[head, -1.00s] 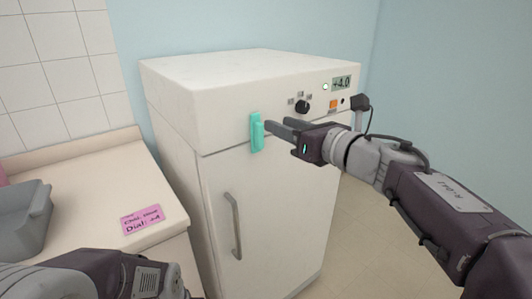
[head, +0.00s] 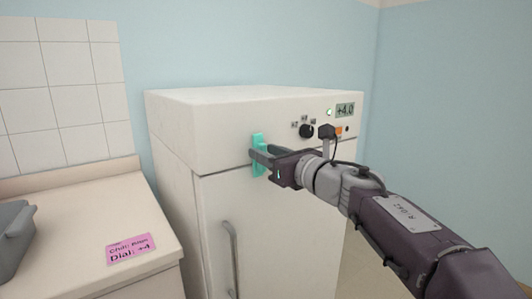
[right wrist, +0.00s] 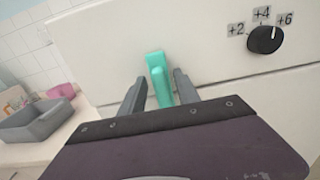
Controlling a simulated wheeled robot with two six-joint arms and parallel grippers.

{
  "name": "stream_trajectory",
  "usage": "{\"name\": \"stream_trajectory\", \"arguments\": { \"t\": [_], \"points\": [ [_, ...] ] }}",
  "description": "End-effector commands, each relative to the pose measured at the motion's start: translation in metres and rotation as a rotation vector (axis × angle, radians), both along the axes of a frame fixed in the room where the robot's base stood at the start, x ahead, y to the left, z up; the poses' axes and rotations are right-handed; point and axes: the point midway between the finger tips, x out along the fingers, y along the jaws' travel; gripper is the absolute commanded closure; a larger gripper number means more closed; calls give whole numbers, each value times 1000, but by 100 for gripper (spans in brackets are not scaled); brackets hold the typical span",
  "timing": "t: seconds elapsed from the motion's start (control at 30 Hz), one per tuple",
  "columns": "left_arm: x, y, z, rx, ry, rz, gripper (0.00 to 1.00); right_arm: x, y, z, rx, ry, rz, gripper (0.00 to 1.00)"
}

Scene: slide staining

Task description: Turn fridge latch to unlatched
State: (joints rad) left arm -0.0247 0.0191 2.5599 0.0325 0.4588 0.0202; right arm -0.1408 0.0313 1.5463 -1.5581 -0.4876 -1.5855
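The fridge latch is a teal bar (head: 257,144) on the upper left of the white fridge front, across the seam above the door. It stands upright in the head view. My right gripper (head: 256,154) is at the latch, with its fingers partly covering it. In the right wrist view the latch (right wrist: 160,80) stands between the two open fingers (right wrist: 159,92), with a visible gap to each side. The fridge door (head: 275,225) is closed. My left gripper is not in view.
A black dial (head: 306,131) and a display reading +4.0 (head: 345,110) are on the fridge's top panel. A vertical door handle (head: 231,255) is below the latch. A counter (head: 75,215) at the left holds a pink note (head: 131,248) and a grey bin (head: 12,235).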

Motion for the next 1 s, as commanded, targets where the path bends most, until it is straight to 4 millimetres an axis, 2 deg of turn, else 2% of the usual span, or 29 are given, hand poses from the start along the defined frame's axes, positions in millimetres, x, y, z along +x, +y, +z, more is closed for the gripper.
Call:
{"name": "stream_trajectory", "arguments": {
  "t": [0.27, 0.3, 0.43, 0.77, 1.0],
  "points": [
    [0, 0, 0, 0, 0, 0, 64, 4, 3, 0, 0, 0, 0, 62],
    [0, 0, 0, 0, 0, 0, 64, 4, 3, 0, 0, 0, 0, 65],
    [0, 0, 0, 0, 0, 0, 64, 4, 3, 0, 0, 0, 0, 100],
    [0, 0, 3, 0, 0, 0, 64, 4, 2, 1, 29, 21, 0, 100],
    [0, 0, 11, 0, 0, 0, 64, 6, 0, 1, 143, 105, -1, 100]
  ]
}}
